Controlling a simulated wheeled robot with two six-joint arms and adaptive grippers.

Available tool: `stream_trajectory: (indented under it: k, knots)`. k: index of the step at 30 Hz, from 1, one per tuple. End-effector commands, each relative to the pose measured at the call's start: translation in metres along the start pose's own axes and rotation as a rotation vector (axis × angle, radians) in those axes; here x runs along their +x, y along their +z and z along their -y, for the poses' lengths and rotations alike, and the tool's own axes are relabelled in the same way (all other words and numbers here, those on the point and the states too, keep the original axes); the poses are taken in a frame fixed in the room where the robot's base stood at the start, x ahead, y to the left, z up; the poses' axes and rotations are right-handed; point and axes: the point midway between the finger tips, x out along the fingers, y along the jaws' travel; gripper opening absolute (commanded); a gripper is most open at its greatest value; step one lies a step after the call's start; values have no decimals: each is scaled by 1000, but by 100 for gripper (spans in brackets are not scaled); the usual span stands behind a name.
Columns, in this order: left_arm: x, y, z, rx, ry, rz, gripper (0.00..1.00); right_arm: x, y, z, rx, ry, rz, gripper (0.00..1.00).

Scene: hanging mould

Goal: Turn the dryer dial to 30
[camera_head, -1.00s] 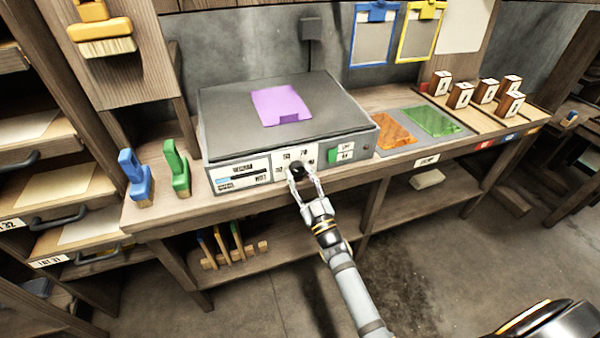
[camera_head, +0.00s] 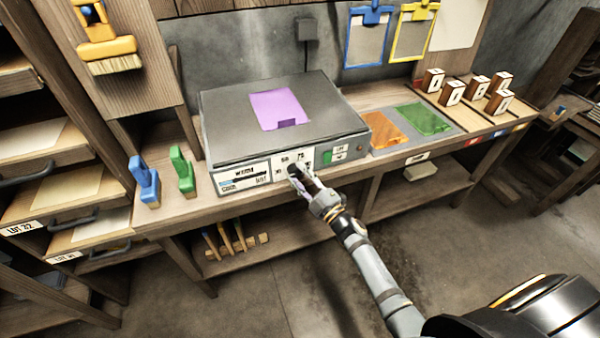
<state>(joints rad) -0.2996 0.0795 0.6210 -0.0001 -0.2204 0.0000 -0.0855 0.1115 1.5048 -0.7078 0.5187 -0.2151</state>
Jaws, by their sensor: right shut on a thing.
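The dryer (camera_head: 230,137) is a grey box on the workbench with a purple sheet (camera_head: 279,108) on its flat top. Its black dial (camera_head: 293,170) is on the white front panel, with small number labels around it; the dial's setting is too small and covered to read. My right gripper (camera_head: 299,178) is at the front panel, shut on the dial, its fingers and wrist hiding much of it. My left gripper is not in view.
A blue brush (camera_head: 143,181) and a green brush (camera_head: 182,170) stand left of the dryer. Orange (camera_head: 388,130) and green (camera_head: 424,119) sheets lie to its right, with several numbered wooden blocks (camera_head: 452,92) beyond. Drawers (camera_head: 65,205) stand at the left.

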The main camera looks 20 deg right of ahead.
Motion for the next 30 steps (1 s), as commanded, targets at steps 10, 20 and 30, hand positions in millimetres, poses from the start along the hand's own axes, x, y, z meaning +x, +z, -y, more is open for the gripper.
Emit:
stream_trajectory:
  k: [10,20,30]
  knots:
    - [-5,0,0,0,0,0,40,0,0,0,-48,-21,1,6]
    - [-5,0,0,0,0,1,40,-1,0,0,-49,-22,1,39]
    - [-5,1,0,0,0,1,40,0,0,0,-48,-20,0,61]
